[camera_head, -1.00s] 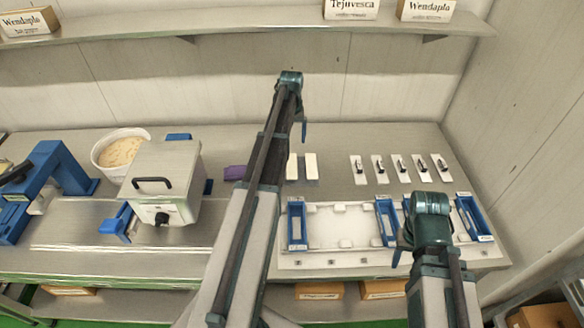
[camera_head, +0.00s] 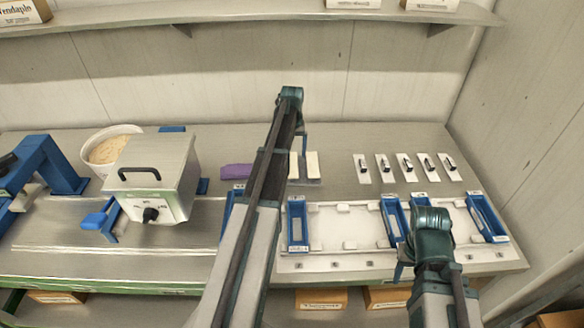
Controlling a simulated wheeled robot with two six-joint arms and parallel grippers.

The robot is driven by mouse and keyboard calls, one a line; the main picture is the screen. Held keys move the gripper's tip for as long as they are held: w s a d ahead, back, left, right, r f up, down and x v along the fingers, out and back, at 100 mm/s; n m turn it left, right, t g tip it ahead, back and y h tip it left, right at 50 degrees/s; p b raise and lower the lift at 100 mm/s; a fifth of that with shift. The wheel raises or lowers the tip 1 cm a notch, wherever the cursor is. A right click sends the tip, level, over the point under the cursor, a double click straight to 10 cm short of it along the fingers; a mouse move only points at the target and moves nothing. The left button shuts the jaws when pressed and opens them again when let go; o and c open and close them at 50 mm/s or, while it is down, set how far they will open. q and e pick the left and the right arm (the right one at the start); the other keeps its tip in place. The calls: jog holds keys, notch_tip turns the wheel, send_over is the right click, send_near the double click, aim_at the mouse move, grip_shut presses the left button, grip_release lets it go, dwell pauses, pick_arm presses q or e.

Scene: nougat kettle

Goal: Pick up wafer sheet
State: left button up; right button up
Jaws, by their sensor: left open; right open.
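Two pale, narrow cream pieces, apparently wafer sheets, sit side by side on a small grey holder at the middle of the bench. The right piece (camera_head: 313,164) shows clearly; the left one (camera_head: 293,165) is partly hidden by my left arm. My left gripper (camera_head: 303,140) hangs above and just in front of them in the picture, open, with no piece seen in it. Its fingers are mostly hidden. My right gripper (camera_head: 400,268) is open over the front of the white tray, apart from the wafers, and looks empty.
The white tray (camera_head: 340,265) with blue-framed slots lies at the front right. Several white plates with dark clips (camera_head: 405,166) lie behind it. A grey box machine (camera_head: 165,165), a white tub (camera_head: 90,155) and a purple piece (camera_head: 236,171) are left. A shelf (camera_head: 250,20) runs above.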

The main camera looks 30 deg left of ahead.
aim_at(292, 165)
pick_arm(q)
notch_tip(292, 165, down, 5)
jog(key=b, duration=0.4)
jog(key=shift+w+a+r, duration=0.1)
jog(key=shift+w+a, duration=0.05)
jog(key=shift+r, duration=0.1)
jog(key=shift+c, duration=0.3)
jog(key=c, duration=1.3)
jog(key=shift+c, duration=0.2)
jog(key=shift+r, duration=0.25)
notch_tip(292, 165, up, 2)
jog(key=p, duration=0.2)
jog(key=shift+r+p, duration=0.15)
jog(key=shift+p, duration=0.25)
jog(key=shift+r+p, duration=0.5)
jog(key=s+d+r+p, duration=0.1)
jog(key=s+d, duration=0.1)
jog(key=s, duration=1.4)
jog(key=shift+r, duration=0.15)
